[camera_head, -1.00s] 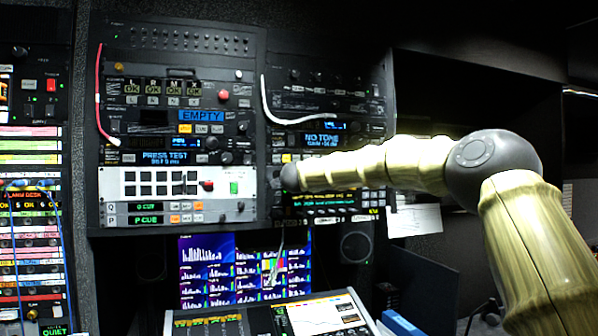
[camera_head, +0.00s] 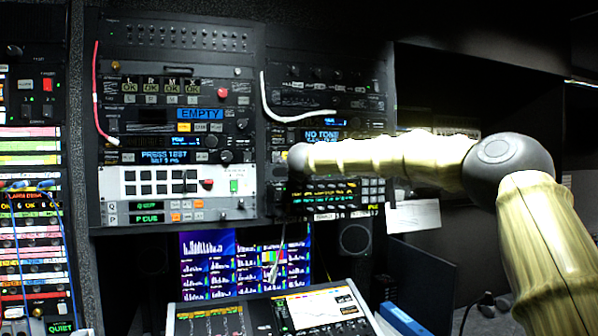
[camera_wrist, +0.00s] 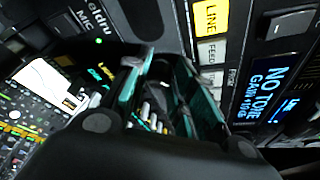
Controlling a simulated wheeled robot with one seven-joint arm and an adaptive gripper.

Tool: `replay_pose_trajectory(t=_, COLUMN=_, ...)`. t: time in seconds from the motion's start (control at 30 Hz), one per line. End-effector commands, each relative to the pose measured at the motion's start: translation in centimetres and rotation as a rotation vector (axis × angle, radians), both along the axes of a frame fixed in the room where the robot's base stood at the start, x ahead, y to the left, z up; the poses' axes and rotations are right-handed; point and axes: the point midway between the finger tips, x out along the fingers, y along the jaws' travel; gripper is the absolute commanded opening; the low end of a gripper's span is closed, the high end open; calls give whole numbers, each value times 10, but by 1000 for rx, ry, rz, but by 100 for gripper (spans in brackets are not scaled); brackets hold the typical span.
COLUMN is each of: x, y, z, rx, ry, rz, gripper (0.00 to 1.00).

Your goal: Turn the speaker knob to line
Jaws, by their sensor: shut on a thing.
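My gripper (camera_wrist: 165,90) shows in the wrist view with its teal-edged fingers against the dark rack panel. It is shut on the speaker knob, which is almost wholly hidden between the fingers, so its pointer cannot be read. A lit yellow LINE label (camera_wrist: 210,17) is on the panel just right of the fingertips, with a paler FEED label (camera_wrist: 211,51) beside it. In the head view my wrist covers the gripper and knob at the right-hand rack unit (camera_head: 372,90).
A blue NO TONE display (camera_wrist: 270,88) is right of the gripper. A white cable (camera_head: 266,98) hangs on the rack above my wrist. A console (camera_head: 180,318) and a monitor (camera_head: 205,265) stand below. Dark shelving is at the right.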

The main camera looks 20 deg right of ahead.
Motion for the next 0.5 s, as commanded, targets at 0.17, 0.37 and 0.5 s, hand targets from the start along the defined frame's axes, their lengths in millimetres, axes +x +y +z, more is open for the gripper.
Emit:
replay_pose_trajectory(t=0.17, x=0, y=-3, z=1, rx=8, ry=-1, rz=-4, gripper=1)
replay_pose_trajectory(t=0.37, x=0, y=-3, z=0, rx=7, ry=-1, rz=-3, gripper=1)
replay_pose_trajectory(t=0.5, x=0, y=-2, z=0, rx=8, ry=0, rz=-3, gripper=34)
